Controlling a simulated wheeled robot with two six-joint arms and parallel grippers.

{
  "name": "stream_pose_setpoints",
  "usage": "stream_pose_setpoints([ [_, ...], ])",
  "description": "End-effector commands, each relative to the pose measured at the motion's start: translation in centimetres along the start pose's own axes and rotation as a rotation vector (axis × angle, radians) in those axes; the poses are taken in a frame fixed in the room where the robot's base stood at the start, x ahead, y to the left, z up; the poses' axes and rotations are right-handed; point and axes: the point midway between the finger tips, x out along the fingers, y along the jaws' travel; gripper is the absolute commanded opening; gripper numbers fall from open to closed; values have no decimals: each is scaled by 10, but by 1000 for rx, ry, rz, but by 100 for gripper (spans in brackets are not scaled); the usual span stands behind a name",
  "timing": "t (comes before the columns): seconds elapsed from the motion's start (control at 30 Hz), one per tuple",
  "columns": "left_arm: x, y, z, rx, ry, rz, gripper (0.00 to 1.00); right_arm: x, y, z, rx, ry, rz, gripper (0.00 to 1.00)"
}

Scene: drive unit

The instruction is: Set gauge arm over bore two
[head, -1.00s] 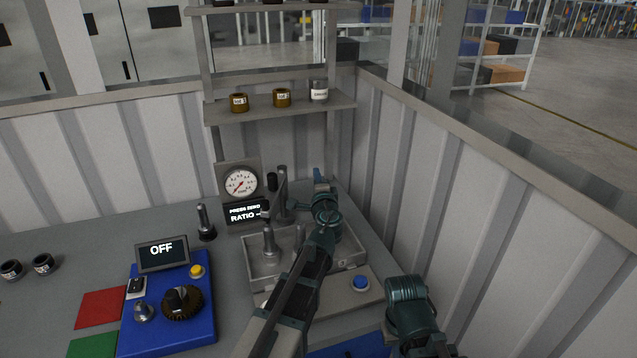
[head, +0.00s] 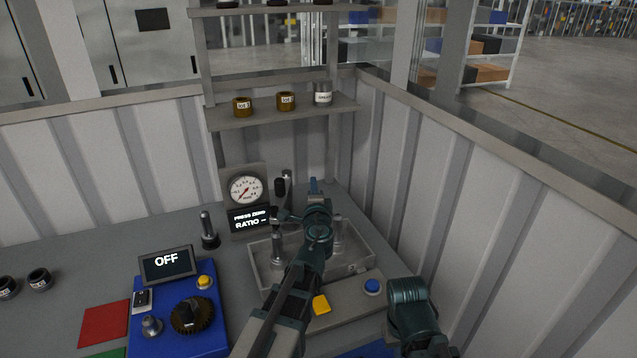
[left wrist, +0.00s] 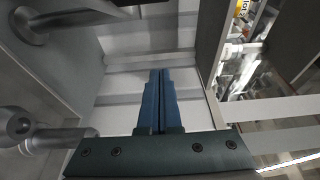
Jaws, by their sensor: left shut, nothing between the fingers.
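The gauge arm (head: 290,216) is a grey bar on an upright post behind the tray. It is partly hidden by my left wrist. The grey tray (head: 264,287) holds upright metal cylinders, one at its left (head: 277,250) and one further right (head: 339,232). I cannot read which bore is which. My left gripper (head: 314,184) is shut and empty, just right of the gauge post. In the left wrist view its blue fingers (left wrist: 158,88) lie together, with a metal bar and rounded knob (left wrist: 30,128) at the left. My right gripper is not in view.
A dial gauge (head: 245,189) stands above a display (head: 249,219) reading "PRESS ZERO" and "RATIO --". A blue control box (head: 207,336) with an "OFF" screen is left. Yellow (head: 321,304) and blue (head: 372,287) buttons lie before the tray. A ribbed wall (head: 440,200) bounds the right.

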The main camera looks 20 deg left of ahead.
Motion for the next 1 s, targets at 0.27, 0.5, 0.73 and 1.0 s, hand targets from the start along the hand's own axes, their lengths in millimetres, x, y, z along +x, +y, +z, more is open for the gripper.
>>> stream_pose_setpoints([
  [0.27,-12,0,22,0,0,0,0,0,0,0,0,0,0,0],
  [0.5,-13,0,24,0,1,0,0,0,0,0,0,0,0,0],
  [0.73,-14,0,24,0,0,0,0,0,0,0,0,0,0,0],
  [1.0,-32,0,31,0,1,0,0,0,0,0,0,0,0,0],
])
